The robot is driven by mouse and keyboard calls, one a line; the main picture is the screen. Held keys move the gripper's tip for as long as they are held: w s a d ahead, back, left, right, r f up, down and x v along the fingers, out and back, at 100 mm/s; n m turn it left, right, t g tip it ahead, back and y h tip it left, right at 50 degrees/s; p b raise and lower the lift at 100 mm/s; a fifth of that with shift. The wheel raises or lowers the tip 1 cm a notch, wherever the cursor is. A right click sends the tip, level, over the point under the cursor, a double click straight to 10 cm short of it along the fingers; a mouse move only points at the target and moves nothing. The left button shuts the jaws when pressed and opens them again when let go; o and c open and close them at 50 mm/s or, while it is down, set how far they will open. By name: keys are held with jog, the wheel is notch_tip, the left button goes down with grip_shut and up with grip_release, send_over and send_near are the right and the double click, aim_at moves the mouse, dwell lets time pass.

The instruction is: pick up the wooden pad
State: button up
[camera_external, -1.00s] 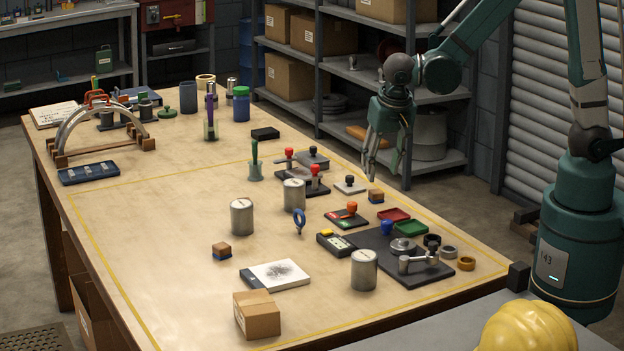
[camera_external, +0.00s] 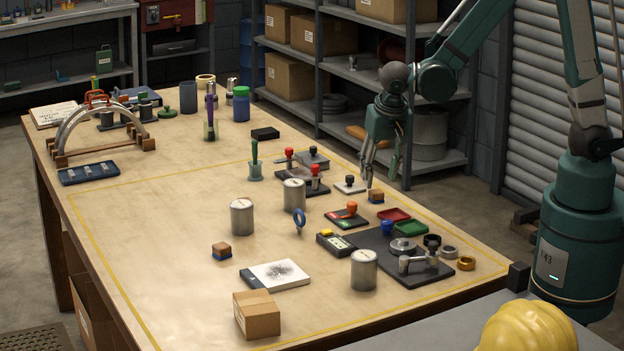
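Two small wooden blocks with dark blue undersides lie on the table; I cannot tell which one is the wooden pad. One wooden block (camera_external: 376,196) sits at the table's right side, beside the stamps. The other wooden block (camera_external: 222,250) sits at the front left of the middle. My gripper (camera_external: 380,178) points down just above and behind the right block, with its fingers apart and nothing seen between them. Whether a fingertip touches that block is too small to tell.
A stamp on a pale plate (camera_external: 350,185) stands just left of the right block. A red tray (camera_external: 394,215) and a green tray (camera_external: 411,228) lie in front of it. Metal cans (camera_external: 294,194) stand to the left. The table's left middle is clear.

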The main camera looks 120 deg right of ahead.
aim_at(377, 191)
jog(key=shift+d+f, duration=0.1)
jog(key=shift+f, duration=0.1)
dwell(0.3)
jog(key=shift+x, duration=2.5)
jog(key=shift+c, duration=0.7)
jog(key=c, duration=0.7)
